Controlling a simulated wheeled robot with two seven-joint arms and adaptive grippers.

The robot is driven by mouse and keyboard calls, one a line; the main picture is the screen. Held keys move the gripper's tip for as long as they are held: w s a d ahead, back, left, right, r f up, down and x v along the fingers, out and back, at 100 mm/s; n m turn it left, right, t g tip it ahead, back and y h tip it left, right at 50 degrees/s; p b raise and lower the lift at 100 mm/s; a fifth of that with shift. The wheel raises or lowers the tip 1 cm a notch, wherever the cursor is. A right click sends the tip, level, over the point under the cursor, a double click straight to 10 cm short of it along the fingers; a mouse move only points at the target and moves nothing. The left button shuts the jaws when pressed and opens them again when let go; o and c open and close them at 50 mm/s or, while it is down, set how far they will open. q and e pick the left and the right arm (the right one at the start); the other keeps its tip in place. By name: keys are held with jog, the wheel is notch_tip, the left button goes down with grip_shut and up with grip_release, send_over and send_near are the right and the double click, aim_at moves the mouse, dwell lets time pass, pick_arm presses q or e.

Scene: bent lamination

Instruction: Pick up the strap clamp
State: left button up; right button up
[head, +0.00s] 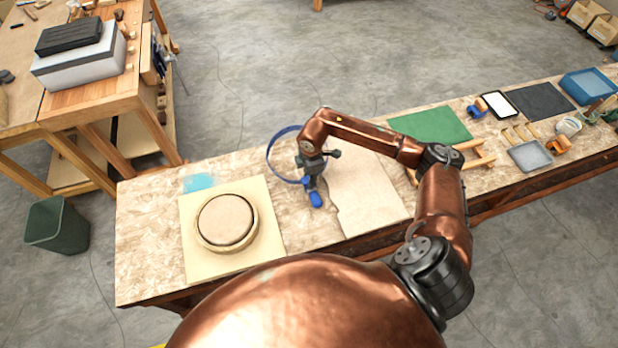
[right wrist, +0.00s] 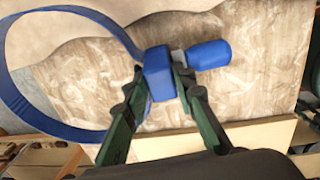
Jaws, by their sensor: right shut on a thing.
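The strap clamp (head: 316,199) has a wide blue band bent into a loop, a blue block and a rounded blue handle. In the head view the loop stands out to the left of my right gripper (head: 312,180), and the handle points toward the front of the bench. In the right wrist view my right gripper (right wrist: 158,68) is shut on the blue block of the strap clamp (right wrist: 160,78), a finger on each side. The handle sticks out to the right there, and the loop to the left. Whether the clamp touches the bench is hard to tell. My left gripper is not in view.
A round wooden form (head: 228,221) sits on a pale board (head: 194,268) at the bench's left. A tan sheet (head: 367,205) lies beside the clamp. A green mat (head: 430,124), grey tray (head: 530,156) and blue bin (head: 588,84) are further right.

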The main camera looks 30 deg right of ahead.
jog(key=shift+w+r, duration=0.1)
jog(key=shift+r, duration=0.3)
notch_tip(320, 180, up, 2)
jog(key=shift+a+r+b, duration=0.15)
jog(key=shift+r+b, duration=0.1)
jog(key=shift+b, duration=0.05)
jog(key=s+a+r+p, duration=0.1)
jog(key=s+a+r, duration=0.3)
jog(key=r, duration=0.3)
jog(key=s+a+r+p, duration=0.1)
jog(key=s+a+r, duration=0.3)
jog(key=s+r, duration=0.3)
jog(key=shift+s+r+p, duration=0.15)
jog(key=shift+r+p, duration=0.15)
jog(key=shift+r, duration=0.45)
